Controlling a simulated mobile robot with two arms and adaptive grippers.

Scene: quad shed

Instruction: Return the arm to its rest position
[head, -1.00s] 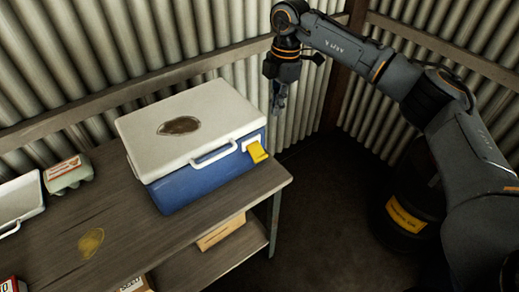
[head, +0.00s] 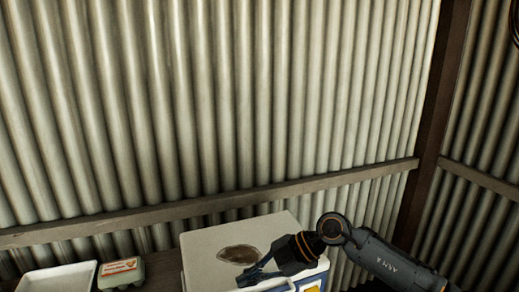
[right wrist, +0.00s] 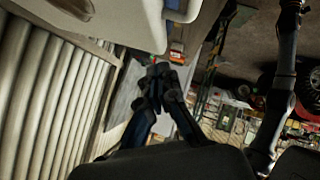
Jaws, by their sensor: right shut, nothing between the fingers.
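My right arm comes in from the lower right of the head view. Its gripper (head: 252,274) is shut and empty, with the fingers pointing down and left. It overlaps the front of the cooler's white lid (head: 205,243); whether it touches the lid cannot be told. In the right wrist view the two fingers (right wrist: 158,76) meet at the tips with nothing between them, and the pale lid (right wrist: 132,22) fills the top. My left gripper is not in view.
An egg carton (head: 121,273) and a white tray (head: 58,278) stand left of the cooler at the bottom of the head view. A corrugated wall (head: 220,100) with a wooden rail (head: 130,220) rises behind. A red wheel (right wrist: 308,85) shows in the wrist view.

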